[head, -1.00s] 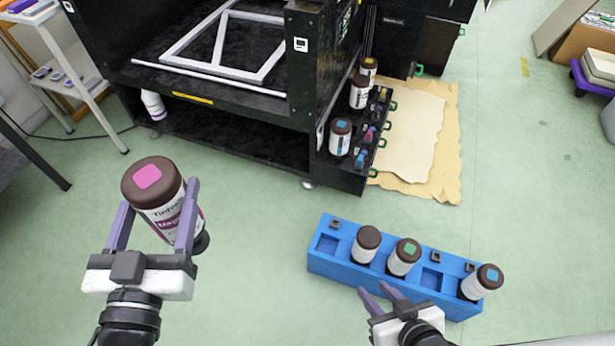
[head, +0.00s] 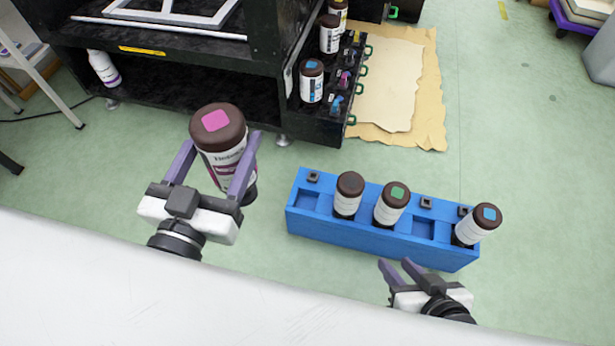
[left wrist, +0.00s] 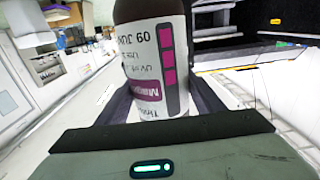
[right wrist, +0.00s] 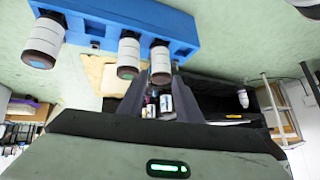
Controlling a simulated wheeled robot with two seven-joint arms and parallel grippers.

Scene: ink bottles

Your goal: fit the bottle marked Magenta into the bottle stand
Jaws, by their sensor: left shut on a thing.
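The Magenta bottle (head: 225,160), with a brown cap and pink square, is held upright, slightly tilted, between the fingers of my left gripper (head: 221,150). Its label fills the middle of the left wrist view (left wrist: 155,60). The blue bottle stand (head: 365,237) lies to the right of the held bottle, apart from it. It holds a plain brown-capped bottle (head: 349,195), a green-marked bottle (head: 390,208) and a blue-marked bottle (head: 474,226). Its far-left place and the one between green and blue look empty. My right gripper (head: 398,266) is open and empty in front of the stand.
A black machine (head: 190,90) stands behind, with a side shelf of bottles including a blue-marked one (head: 311,85). A brown sheet (head: 428,90) lies on the green floor beside it. A white bottle (head: 103,68) is at the machine's left. A white surface (head: 100,290) crosses the bottom.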

